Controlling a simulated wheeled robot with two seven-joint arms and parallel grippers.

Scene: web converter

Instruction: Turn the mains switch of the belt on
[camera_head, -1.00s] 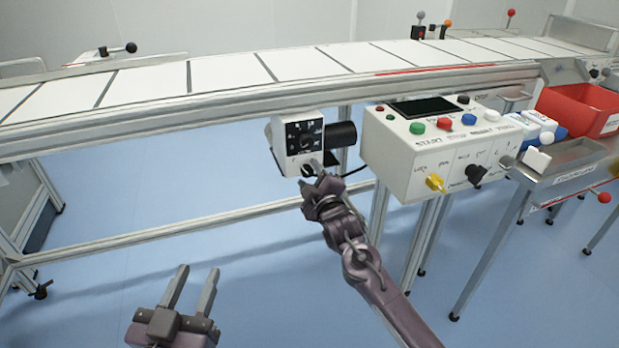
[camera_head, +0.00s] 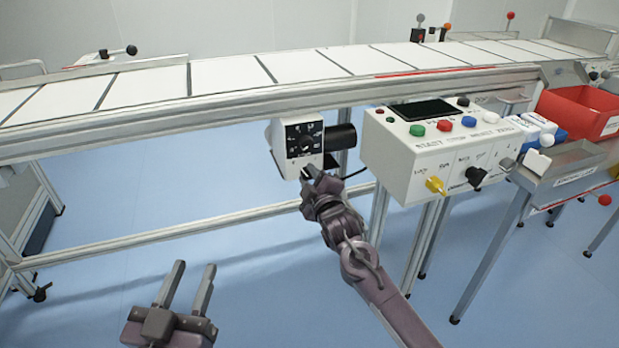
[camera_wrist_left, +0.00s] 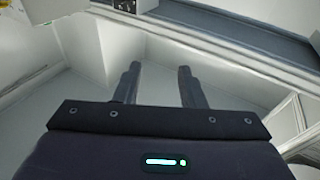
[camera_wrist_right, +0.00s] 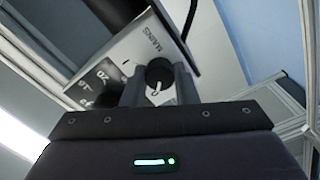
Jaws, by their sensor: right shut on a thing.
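The belt's small white drive box (camera_head: 284,152) hangs under the conveyor frame, with a black dial (camera_head: 304,136) on its front. In the right wrist view, the box shows the word MAINS above a round black mains switch (camera_wrist_right: 158,71) with a white pointer mark. My right gripper (camera_head: 314,178) is at the lower front of the box. In its wrist view, the fingers (camera_wrist_right: 159,82) are shut on the mains switch, one on each side. My left gripper (camera_head: 190,286) is open and empty, low in front of the conveyor; its parted fingers also show in the left wrist view (camera_wrist_left: 157,84).
A white control box (camera_head: 400,165) with coloured buttons, a yellow knob (camera_head: 436,185) and a black knob (camera_head: 476,174) is right of my right gripper. Further right are a red bin (camera_head: 575,112) and a metal tray (camera_head: 560,175). The floor below the belt is mostly clear.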

